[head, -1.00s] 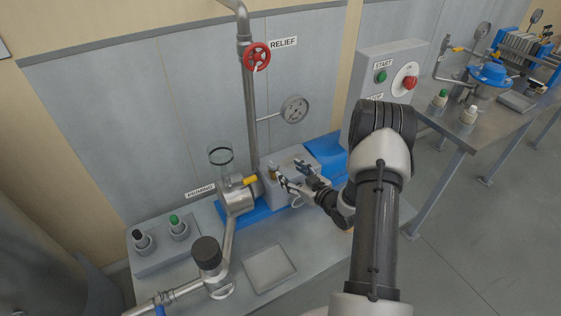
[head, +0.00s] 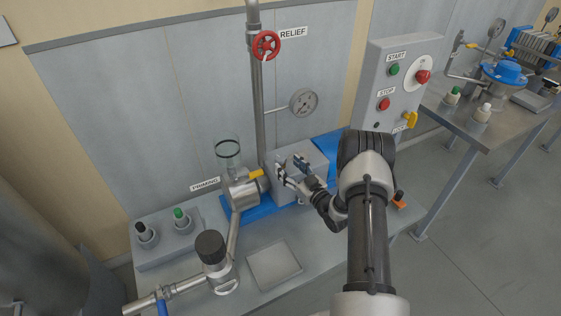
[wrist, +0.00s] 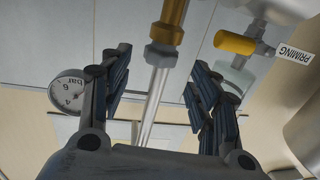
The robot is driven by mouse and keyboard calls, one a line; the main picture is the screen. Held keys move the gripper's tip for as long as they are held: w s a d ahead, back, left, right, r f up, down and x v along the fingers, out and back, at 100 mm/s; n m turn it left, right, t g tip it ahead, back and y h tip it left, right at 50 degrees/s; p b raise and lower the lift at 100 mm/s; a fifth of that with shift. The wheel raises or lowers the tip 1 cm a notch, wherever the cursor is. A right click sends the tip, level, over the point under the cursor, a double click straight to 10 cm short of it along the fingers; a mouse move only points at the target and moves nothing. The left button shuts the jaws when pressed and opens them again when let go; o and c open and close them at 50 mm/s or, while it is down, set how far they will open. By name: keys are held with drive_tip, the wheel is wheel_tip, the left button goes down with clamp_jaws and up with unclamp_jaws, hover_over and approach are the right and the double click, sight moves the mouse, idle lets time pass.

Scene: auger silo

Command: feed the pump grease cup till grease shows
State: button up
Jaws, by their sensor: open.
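A brass fitting with a hexagonal collar, which looks like the grease cup (wrist: 168,30), shows at the top of the wrist view. In the picture it lies between my fingers, in line with a steel rod or pipe; contact is not visible. In the head view my gripper (head: 290,166) is at the grey pump housing (head: 312,158), and the cup cannot be made out behind the fingers. My gripper also shows in the wrist view (wrist: 160,70), its jaws wide apart and empty. I cannot see any grease.
A yellow-handled valve (head: 256,174) and a glass priming cup (head: 228,152) stand left of my gripper. A riser pipe (head: 257,105) with the red relief wheel (head: 266,45) and a gauge (head: 303,102) are behind. The START/STOP box (head: 390,85) stands to the right.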

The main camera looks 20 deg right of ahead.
sight(277, 161)
drive_tip(key=w, duration=0.2)
drive_tip(key=w+b, duration=0.1)
drive_tip(key=w, duration=0.1)
drive_tip(key=w+a, duration=0.1)
drive_tip(key=w, duration=0.1)
drive_tip(key=shift+c, duration=0.2)
drive_tip(key=c, duration=1)
drive_tip(key=shift+c, duration=0.2)
drive_tip(key=shift+m+h, duration=0.4)
drive_tip(key=shift+h, duration=0.1)
drive_tip(key=m+h, duration=0.1)
drive_tip(key=h, duration=0.1)
drive_tip(key=m+h, duration=0.2)
drive_tip(key=h, duration=0.1)
drive_tip(key=shift+a+f+h, duration=0.1)
drive_tip(key=shift+a+h, duration=0.1)
drive_tip(key=shift+h, duration=0.1)
drive_tip(key=m+g+h, duration=0.1)
drive_tip(key=m+h, duration=0.2)
drive_tip(key=h, duration=0.1)
drive_tip(key=shift+g, duration=0.3)
drive_tip(key=m+g+h, duration=0.4)
drive_tip(key=h, duration=0.1)
drive_tip(key=shift+m+h, duration=0.3)
drive_tip(key=shift+d+m+g+h, duration=0.2)
drive_tip(key=shift+m+g+h, duration=1.4)
drive_tip(key=shift+g, duration=0.7)
